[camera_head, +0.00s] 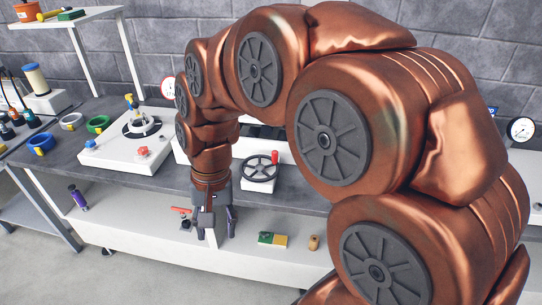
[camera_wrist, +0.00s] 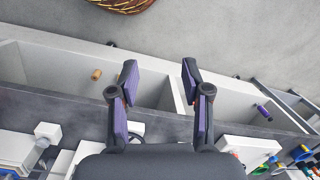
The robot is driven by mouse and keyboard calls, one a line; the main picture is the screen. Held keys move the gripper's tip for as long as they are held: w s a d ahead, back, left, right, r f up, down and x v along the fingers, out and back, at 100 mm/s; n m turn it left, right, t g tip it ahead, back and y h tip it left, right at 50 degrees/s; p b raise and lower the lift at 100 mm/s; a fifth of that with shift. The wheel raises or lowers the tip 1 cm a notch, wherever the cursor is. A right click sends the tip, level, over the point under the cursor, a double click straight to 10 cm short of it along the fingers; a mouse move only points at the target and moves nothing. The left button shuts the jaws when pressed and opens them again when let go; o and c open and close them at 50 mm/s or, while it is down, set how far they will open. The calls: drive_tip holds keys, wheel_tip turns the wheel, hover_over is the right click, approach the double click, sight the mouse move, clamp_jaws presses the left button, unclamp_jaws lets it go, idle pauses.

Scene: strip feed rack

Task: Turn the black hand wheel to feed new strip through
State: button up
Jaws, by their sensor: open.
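The black hand wheel (camera_head: 262,176) has spokes and a red knob (camera_head: 275,157) on its rim. It sits on a white block on the grey bench, right of my gripper in the head view. My gripper (camera_head: 214,226) points down, open and empty, in front of the bench's front edge, apart from the wheel. In the wrist view my gripper (camera_wrist: 160,74) has its two purple-padded fingers spread wide with nothing between them. A dark curved piece beside the left finger there may be part of the wheel; the rest is hidden. No strip is clearly visible.
A green-yellow block (camera_head: 272,240) and a small tan cylinder (camera_head: 314,242) lie on the lower shelf. A round gauge (camera_head: 521,130) stands at far right.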

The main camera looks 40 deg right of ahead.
drive_tip(key=w+d+m+t+y, duration=0.1)
drive_tip(key=w+d+m, duration=0.55)
drive_tip(key=w, duration=0.25)
drive_tip(key=m+t+b, duration=0.3)
drive_tip(key=m+t, duration=0.1)
drive_tip(key=m, duration=1.2)
hover_over(277, 151)
drive_tip(key=s, duration=0.2)
wheel_tip(277, 151, down, 5)
drive_tip(key=shift+s+d+f+m, duration=0.1)
drive_tip(key=shift+d+f+m, duration=0.15)
drive_tip(key=shift+d, duration=0.2)
drive_tip(key=shift+f+p, duration=0.2)
drive_tip(key=shift+p, duration=0.15)
drive_tip(key=p+x, duration=0.1)
drive_tip(key=x, duration=0.6)
drive_tip(key=shift+f+p, duration=0.15)
drive_tip(key=shift+p, duration=0.15)
drive_tip(key=shift+c, duration=0.4)
clamp_jaws()
